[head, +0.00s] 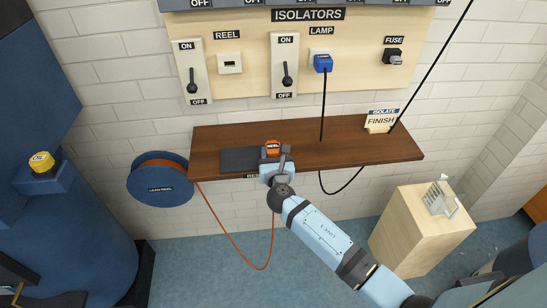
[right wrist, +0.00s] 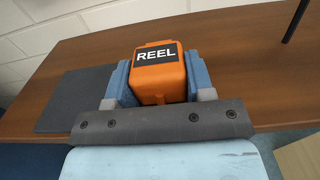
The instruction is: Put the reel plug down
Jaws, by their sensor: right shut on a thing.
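The reel plug (head: 272,146) is an orange block with a black REEL label. My right gripper (head: 274,155) is shut on it, over the brown shelf (head: 345,150). In the right wrist view the orange plug (right wrist: 160,82) sits between the two blue-grey fingers of the gripper (right wrist: 160,90). A dark grey mat (head: 238,160) lies on the shelf, and the plug is at its right end; I cannot tell whether it touches the mat or shelf. An orange cable hangs below the shelf towards the blue cable reel (head: 160,185). My left gripper is not in view.
The isolator board (head: 250,85) above holds two levers, an empty-looking REEL socket (head: 230,63), a blue LAMP plug (head: 323,63) with a black cable crossing the shelf, and a fuse (head: 393,57). A FINISH card (head: 381,121) stands at the shelf's right. A wooden cabinet (head: 405,240) stands lower right.

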